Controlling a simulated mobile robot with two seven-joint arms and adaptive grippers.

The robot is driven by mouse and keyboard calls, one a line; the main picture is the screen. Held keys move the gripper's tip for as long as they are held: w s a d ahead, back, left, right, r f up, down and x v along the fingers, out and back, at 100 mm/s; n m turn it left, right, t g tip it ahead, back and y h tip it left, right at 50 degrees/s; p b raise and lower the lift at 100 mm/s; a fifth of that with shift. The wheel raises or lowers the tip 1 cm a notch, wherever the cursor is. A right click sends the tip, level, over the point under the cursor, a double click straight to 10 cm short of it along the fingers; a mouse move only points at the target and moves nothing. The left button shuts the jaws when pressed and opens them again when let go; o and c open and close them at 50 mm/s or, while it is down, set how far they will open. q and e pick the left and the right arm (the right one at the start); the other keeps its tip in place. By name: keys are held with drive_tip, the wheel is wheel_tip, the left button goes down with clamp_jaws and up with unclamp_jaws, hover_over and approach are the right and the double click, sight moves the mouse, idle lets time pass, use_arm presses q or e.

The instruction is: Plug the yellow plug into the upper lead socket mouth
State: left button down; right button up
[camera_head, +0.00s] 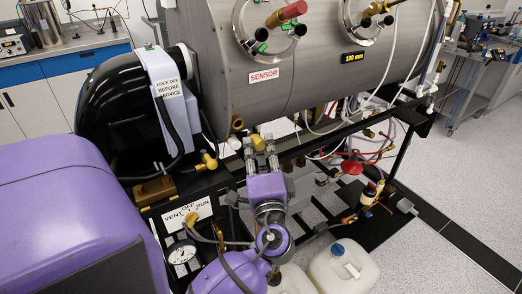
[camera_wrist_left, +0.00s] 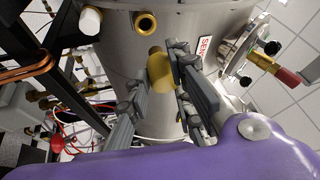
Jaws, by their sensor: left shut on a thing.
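My left gripper (camera_head: 262,142) reaches up toward the underside of the grey chamber. In the left wrist view the gripper (camera_wrist_left: 158,88) is shut on the yellow plug (camera_wrist_left: 160,66), which sits between the fingertips and points at the chamber wall. A brass round-mouthed fitting (camera_wrist_left: 146,22) and a white round fitting (camera_wrist_left: 90,19) stand on the chamber, apart from the plug. The brass one also shows in the head view (camera_head: 237,123). I cannot tell which is the upper lead socket mouth. My right gripper is out of view.
The grey chamber (camera_head: 312,95) with its SENSOR label fills the top. A black housing (camera_head: 110,110) stands left of my gripper. Loose hoses and wires, a red fitting (camera_head: 352,168) and a white jug (camera_head: 342,268) are to the right and below. Open floor lies far right.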

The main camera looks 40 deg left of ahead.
use_arm(q)
drive_tip(key=shift+w+a, duration=0.25)
drive_tip(key=shift+a, duration=0.55)
drive_tip(key=shift+w+a, duration=0.2)
drive_tip(key=shift+a, duration=0.65)
drive_tip(key=shift+w+a, duration=0.25)
drive_tip(key=shift+a, duration=0.55)
drive_tip(key=shift+a, duration=0.2)
drive_tip(key=shift+w+a, duration=0.25)
drive_tip(key=shift+a, duration=0.45)
drive_tip(key=shift+w+a, duration=0.2)
drive_tip(key=shift+a, duration=0.45)
drive_tip(key=c, duration=1.5)
unclamp_jaws()
